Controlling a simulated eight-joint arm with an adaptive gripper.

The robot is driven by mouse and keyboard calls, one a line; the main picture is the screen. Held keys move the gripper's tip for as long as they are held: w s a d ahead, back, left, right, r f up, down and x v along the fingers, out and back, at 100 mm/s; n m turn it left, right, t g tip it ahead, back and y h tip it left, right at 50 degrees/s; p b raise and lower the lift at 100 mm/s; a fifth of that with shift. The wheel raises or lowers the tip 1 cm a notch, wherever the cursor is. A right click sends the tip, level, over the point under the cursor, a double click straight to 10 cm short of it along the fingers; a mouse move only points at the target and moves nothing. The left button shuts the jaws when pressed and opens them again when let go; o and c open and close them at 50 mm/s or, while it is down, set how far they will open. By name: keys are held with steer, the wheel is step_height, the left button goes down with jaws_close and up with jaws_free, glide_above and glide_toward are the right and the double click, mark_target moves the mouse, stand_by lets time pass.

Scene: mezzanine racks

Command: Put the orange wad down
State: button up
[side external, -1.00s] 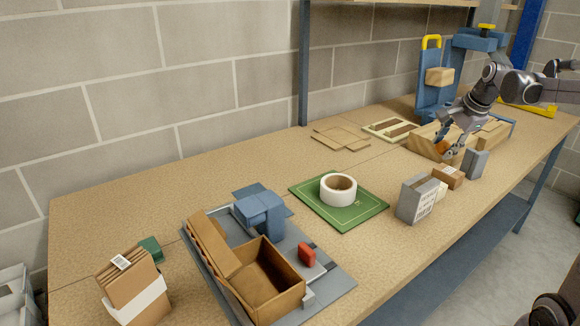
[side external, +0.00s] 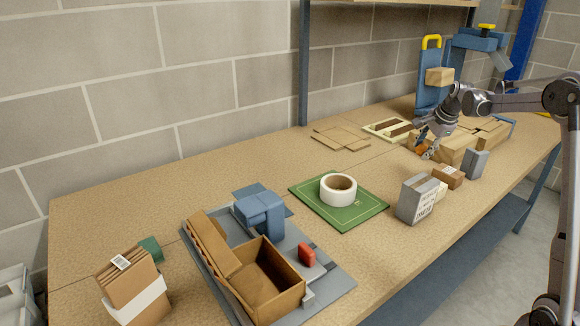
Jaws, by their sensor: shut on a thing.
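The orange wad (side external: 421,149) is small and partly hidden by the fingers. My gripper (side external: 425,150) is shut on it. Both are at the right part of the bench, at the near left end of the wooden blocks (side external: 458,147). I cannot tell whether the wad touches the bench top or hangs just above it.
A grey box (side external: 416,199) and small brown cartons (side external: 448,176) stand in front of my gripper. A white tape roll (side external: 338,188) sits on a green mat (side external: 300,190). A slotted pale frame (side external: 385,128) lies behind. Bare bench top (side external: 385,165) shows left of the gripper.

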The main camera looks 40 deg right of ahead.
steer(key=w+f, duration=0.1)
steer(key=w+a+f, duration=0.1)
steer(key=w, duration=0.1)
steer(key=w+a+f, duration=0.1)
steer(key=shift+w+a+f, duration=0.15)
steer(key=shift+w, duration=0.25)
steer(key=shift+f, duration=1.95)
steer(key=shift+f, duration=0.15)
steer(key=o, duration=1)
